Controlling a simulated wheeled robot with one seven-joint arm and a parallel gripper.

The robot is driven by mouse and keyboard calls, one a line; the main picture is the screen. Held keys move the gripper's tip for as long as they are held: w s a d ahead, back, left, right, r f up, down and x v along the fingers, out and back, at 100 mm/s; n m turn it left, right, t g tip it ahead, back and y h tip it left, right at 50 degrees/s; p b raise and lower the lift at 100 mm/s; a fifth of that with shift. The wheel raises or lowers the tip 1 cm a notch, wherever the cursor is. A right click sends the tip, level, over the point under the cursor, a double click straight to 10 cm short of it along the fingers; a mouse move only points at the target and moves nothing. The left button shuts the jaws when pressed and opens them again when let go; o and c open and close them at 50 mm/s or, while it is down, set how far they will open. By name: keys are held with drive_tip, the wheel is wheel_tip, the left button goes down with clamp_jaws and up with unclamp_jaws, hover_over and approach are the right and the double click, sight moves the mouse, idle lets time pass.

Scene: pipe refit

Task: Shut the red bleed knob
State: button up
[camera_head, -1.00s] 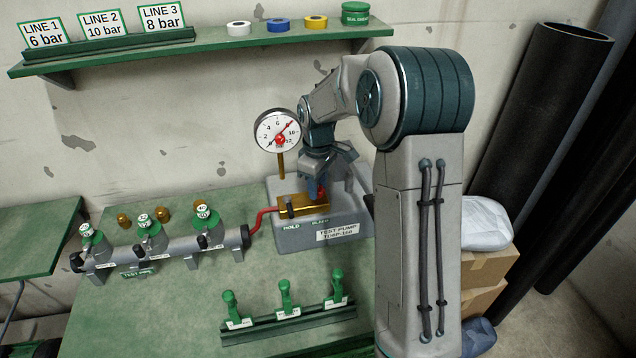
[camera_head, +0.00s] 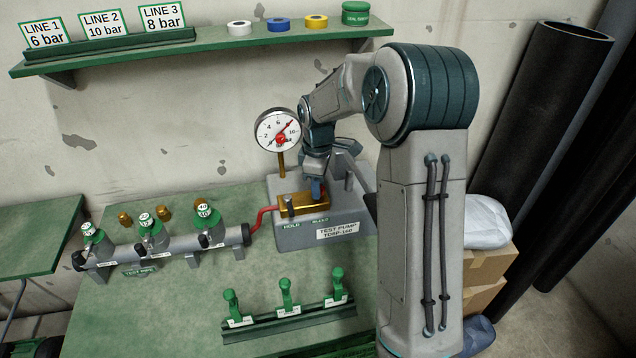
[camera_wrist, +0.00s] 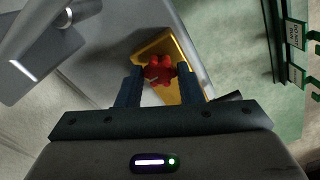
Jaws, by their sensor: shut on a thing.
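The red bleed knob (camera_wrist: 160,71) shows in the wrist view between the blue fingers of my gripper (camera_wrist: 160,88), which is shut on it. In the head view my gripper (camera_head: 317,188) points down over the brass block (camera_head: 293,209) of the test pump (camera_head: 345,233), at the end marked BLEED, and mostly hides the knob. The brass block also shows in the wrist view (camera_wrist: 181,50). The round gauge (camera_head: 278,131) stands on a brass stem behind the block; its needle points to the upper right, near 10.
A red hose joins the pump to a grey test pipe (camera_head: 170,248) with several green-topped valves. A rack of green-handled pieces (camera_head: 290,322) lies in front. A shelf (camera_head: 220,47) with line signs and tape rolls runs above. Bare bench lies between pipe and rack.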

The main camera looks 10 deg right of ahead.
drive_tip(key=o, duration=0.8)
wheel_tip(320, 180, up, 14)
drive_tip(key=s+f+m+t, duration=0.1)
drive_tip(key=s+m, duration=0.5)
drive_tip(key=s, duration=0.7)
drive_tip(key=s+f+m+t, duration=0.2)
drive_tip(key=s+m, duration=0.4)
drive_tip(key=s, duration=0.8)
drive_tip(key=shift+s+a+f+m, duration=0.15)
drive_tip(key=shift+a+f+m, duration=0.1)
drive_tip(key=shift+f+m, duration=0.15)
